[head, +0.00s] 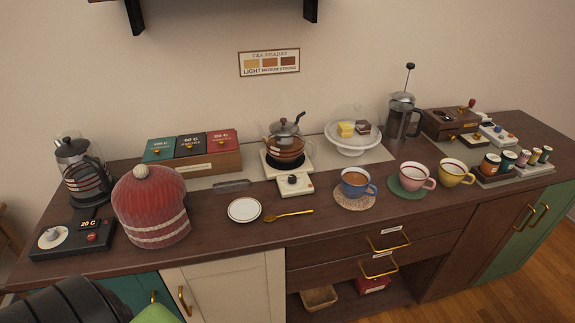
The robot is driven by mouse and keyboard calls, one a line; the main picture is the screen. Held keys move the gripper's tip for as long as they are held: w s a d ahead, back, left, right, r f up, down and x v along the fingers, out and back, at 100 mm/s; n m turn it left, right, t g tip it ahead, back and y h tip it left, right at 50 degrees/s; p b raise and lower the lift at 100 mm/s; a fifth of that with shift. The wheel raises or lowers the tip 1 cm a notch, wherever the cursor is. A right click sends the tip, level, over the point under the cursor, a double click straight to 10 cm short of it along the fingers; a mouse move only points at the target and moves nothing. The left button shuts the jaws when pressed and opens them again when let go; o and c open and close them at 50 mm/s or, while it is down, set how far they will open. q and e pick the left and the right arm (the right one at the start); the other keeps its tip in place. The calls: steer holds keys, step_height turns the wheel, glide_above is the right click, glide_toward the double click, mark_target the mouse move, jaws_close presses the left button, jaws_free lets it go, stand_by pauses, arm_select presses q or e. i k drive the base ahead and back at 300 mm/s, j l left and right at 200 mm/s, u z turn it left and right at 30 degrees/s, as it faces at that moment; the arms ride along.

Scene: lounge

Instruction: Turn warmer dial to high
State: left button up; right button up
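The warmer (270,165) is a pale plate with a dark round top, standing at the middle back of the counter. A glass teapot (286,148) with dark reddish-brown contents sits on it. The warmer's dial (292,180) is a small dark knob on the pale control box at its front; its markings are too small to read. Neither gripper can be made out. A dark, rounded part of my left arm and a green piece show at the bottom left edge.
Left of the warmer are a red knitted cozy (150,207), tea boxes (192,152) and a kettle (80,170) with its own base dial (52,238). A white saucer (244,210) and gold spoon (288,215) lie in front. Cups, including a blue one (355,184), stand to the right.

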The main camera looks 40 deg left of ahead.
mark_target(292, 180)
steer(key=j+u, duration=0.3)
steer(key=u, duration=0.2)
steer(key=j+u, duration=0.3)
steer(key=u, duration=0.15)
steer(key=j+u, duration=0.3)
steer(key=u, duration=0.2)
